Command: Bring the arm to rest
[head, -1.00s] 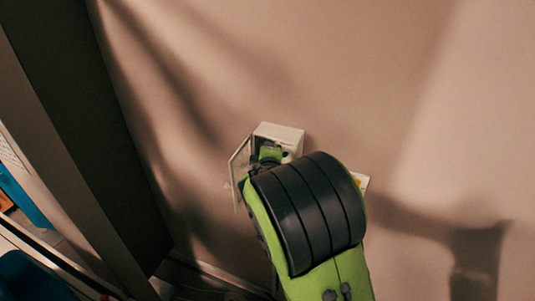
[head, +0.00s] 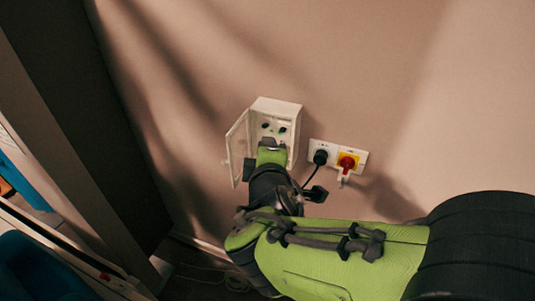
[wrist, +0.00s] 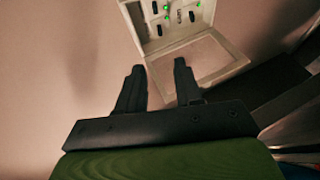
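My gripper (wrist: 159,68) shows in the wrist view with its two dark fingers apart and nothing between them. In the head view the gripper (head: 268,145) is in front of the lower part of a white wall box (head: 278,105), covering some of its inside. I cannot tell whether it touches the box. The box's hinged door (head: 238,148) stands open to the left. In the wrist view the box (wrist: 172,22) has green lights and dark slots, and the door (wrist: 203,68) lies just beyond the fingertips. My green and black arm runs down and right.
A dark panel (head: 85,125) stands at the left. Cables (head: 235,280) lie on the floor. The upper wall is clear.

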